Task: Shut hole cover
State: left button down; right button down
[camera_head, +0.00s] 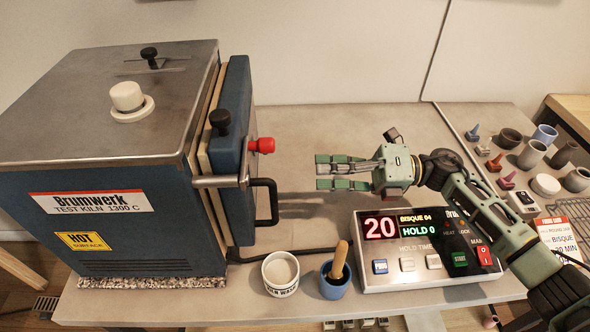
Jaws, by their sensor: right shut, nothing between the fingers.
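The blue test kiln (120,225) stands at the left with a grey metal top. A white round plug (127,97) sits on a white ring on that top. Behind it a black knob (149,55) stands on a slotted metal plate. The kiln door (235,150) faces right and carries another black knob (220,120), a red knob (262,145) and a black handle (268,200). I cannot tell which part is the hole cover. My right gripper (322,171) is shut and empty, above the table, right of the door and apart from it.
A controller (420,275) reading 20 and HOLD 0 lies below my right arm. A white cup (280,272) and a blue cup (335,280) with a wooden-handled tool stand near the front edge. Small pots (532,154) fill the right. The table behind my gripper is clear.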

jog(key=shift+s+a+r+p, duration=0.15)
jog(key=shift+a+p, duration=0.8)
jog(key=shift+a, duration=1.5)
jog(key=shift+a+r+p, duration=0.15)
jog(key=shift+a+p, duration=0.8)
jog(key=shift+a, duration=1.45)
jog(key=shift+f, duration=0.1)
jog(key=w+n+b, duration=0.1)
jog(key=b, duration=0.2)
jog(key=shift+f+b, duration=0.35)
jog(key=shift+b, duration=0.05)
jog(key=shift+w+r+n, duration=0.15)
jog(key=shift+n, duration=0.15)
jog(key=shift+r, duration=0.3)
